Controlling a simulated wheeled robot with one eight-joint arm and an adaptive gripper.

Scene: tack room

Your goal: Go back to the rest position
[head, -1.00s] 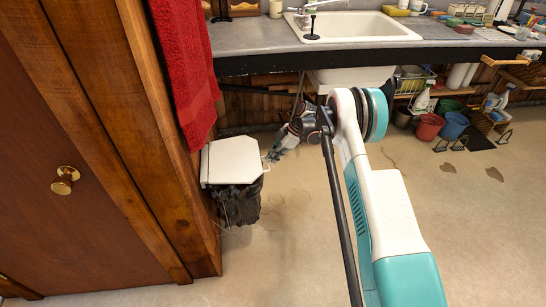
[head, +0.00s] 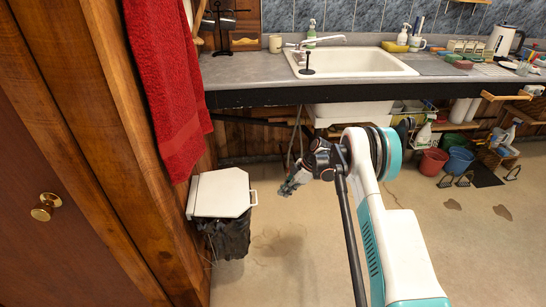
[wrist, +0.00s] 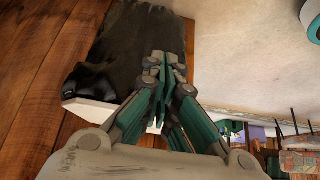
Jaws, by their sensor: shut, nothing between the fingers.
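My gripper (head: 290,185) hangs at the end of my white and teal arm, in front of the sink counter in the head view. It is to the right of the lidded bin and apart from it. In the wrist view my gripper (wrist: 158,85) has its teal and grey fingers shut together with nothing held. The bin's black bag (wrist: 130,50) shows behind the fingers there.
The white-lidded bin (head: 222,194) stands against the wooden cabinet, below a red towel (head: 168,85). The counter (head: 245,68) with its sink (head: 355,61) runs across the back. Buckets (head: 432,162) stand at right. The middle floor is open.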

